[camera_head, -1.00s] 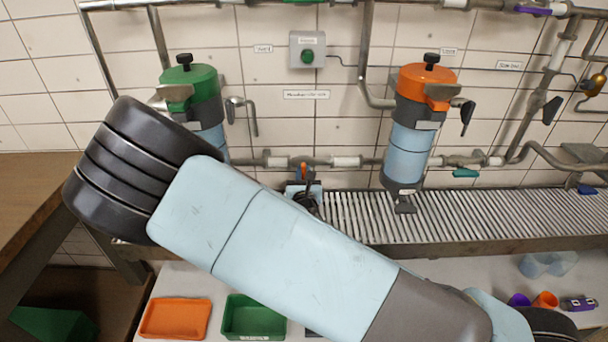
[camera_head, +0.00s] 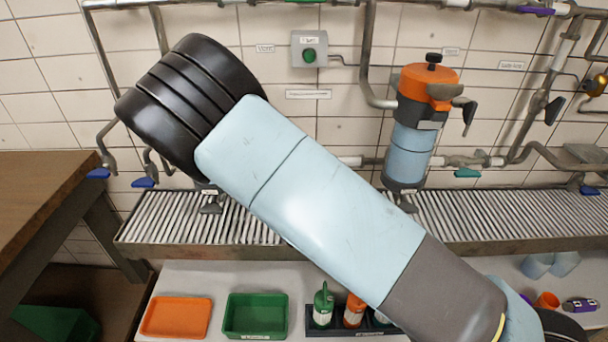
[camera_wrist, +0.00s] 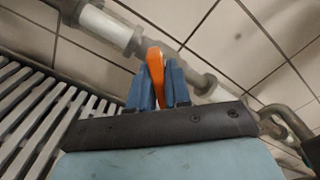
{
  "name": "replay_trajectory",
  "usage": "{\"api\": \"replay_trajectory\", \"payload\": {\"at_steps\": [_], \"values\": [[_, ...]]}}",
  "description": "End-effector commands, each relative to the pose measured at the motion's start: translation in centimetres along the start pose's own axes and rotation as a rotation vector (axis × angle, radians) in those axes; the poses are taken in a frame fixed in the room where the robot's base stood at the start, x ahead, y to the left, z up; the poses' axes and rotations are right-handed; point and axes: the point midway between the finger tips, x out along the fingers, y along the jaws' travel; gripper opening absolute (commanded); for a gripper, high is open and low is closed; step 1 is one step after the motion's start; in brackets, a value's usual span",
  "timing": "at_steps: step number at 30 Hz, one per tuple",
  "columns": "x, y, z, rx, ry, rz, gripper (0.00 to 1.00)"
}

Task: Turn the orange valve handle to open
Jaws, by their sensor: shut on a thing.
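In the wrist view the orange valve handle (camera_wrist: 154,60) stands between the two blue fingers of my gripper (camera_wrist: 158,74). The fingers are closed on it, and its rounded orange end shows beyond their tips. The handle sits at a grey and white pipe (camera_wrist: 110,25) that runs along the tiled wall. In the head view my arm hides the gripper and the orange handle. How far the handle is turned cannot be judged clearly from these frames.
A slatted roller rack (camera_head: 215,220) runs below the pipes. An orange-topped canister (camera_head: 411,150) hangs right of my arm. Blue valve handles (camera_head: 143,183) are at left and a teal one (camera_head: 467,173) at right. Trays (camera_head: 176,317) and bottles (camera_head: 323,305) stand on the lower surface.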

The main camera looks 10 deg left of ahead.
Motion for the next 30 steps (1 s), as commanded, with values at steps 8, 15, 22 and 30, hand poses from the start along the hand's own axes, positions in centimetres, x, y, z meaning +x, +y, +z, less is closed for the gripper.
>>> {"api": "replay_trajectory", "payload": {"at_steps": [8, 15, 22, 30], "values": [[-0.03, 0.43, 0.08, -0.262, -0.003, 0.003, 0.00], [-0.07, 0.71, 0.03, -0.483, -0.004, 0.005, 0.00], [-0.10, 0.93, -0.08, -0.658, -0.005, 0.006, 0.00], [-0.11, 1.05, -0.17, -0.787, -0.005, 0.007, 0.00]]}}
